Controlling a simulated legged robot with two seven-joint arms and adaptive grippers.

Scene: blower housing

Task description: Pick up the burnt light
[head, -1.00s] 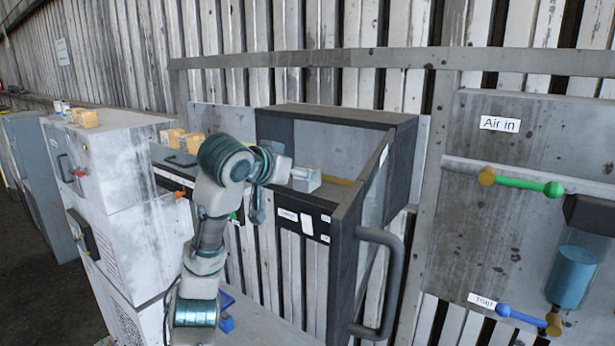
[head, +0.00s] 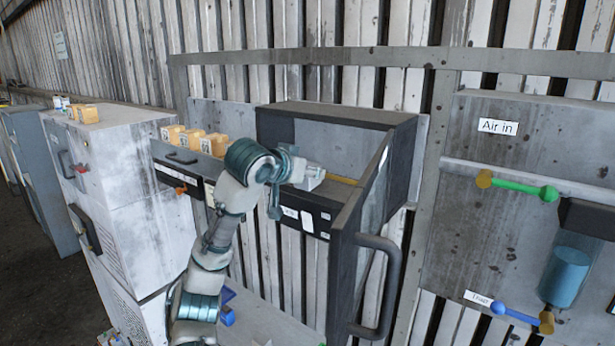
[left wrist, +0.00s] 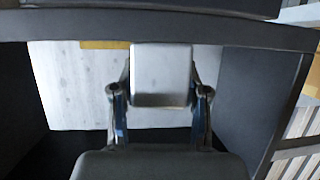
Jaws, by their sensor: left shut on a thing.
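The light, a pale grey box-shaped unit (head: 314,179), is inside the open dark cabinet (head: 340,115) in the head view. My left gripper (head: 297,172) reaches in from the left at it. In the left wrist view my left gripper (left wrist: 160,105) has its two fingers on either side of the light (left wrist: 162,72) and is shut on it. I cannot tell whether the light is clear of the surface beneath. No burn marks show on its visible faces. My right gripper is not in view.
The cabinet's glazed door (head: 372,205) stands open toward me, with a thick handle (head: 395,275). A yellow strip (head: 345,181) lies behind the light. The Air in panel (head: 540,140) is at right.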

